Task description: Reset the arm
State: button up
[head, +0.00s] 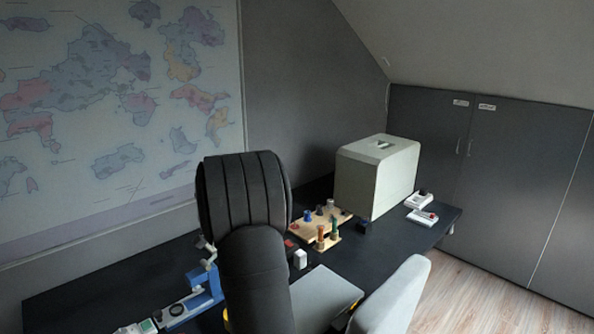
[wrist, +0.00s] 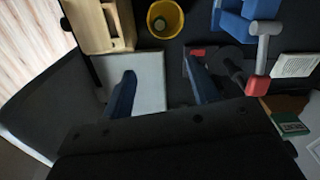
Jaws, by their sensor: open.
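My gripper (wrist: 160,68) shows in the wrist view with its two dark blue fingers spread apart and nothing between them. It hangs over the dark desk, with a pale square panel (wrist: 148,88) below the left finger. A small red piece (wrist: 197,52) lies close by the right fingertip. In the head view my arm stands upright in the middle and the gripper itself cannot be seen.
The desk (head: 90,278) holds a wooden pegboard (head: 327,243), a large pale slotted box (head: 375,178) and a blue device (head: 200,292). A yellow cup (wrist: 178,28) and wooden box (wrist: 90,30) stand near the gripper. A pale chair back (head: 395,298) is in front.

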notch_tip(320, 180, down, 9)
jog(key=shift+f, duration=0.2)
dwell(0.3)
notch_tip(320, 180, up, 16)
notch_tip(320, 180, down, 17)
notch_tip(320, 180, up, 6)
jog(key=w+a+f, duration=0.1)
jog(key=a+f, duration=0.1)
jog(key=a, duration=0.9)
jog(key=w+a+f, duration=0.1)
jog(key=a+f, duration=0.1)
jog(key=a, duration=0.9)
notch_tip(320, 180, down, 10)
jog(key=shift+s, duration=0.1)
jog(key=shift+d+r, duration=0.1)
jog(key=shift+r, duration=0.95)
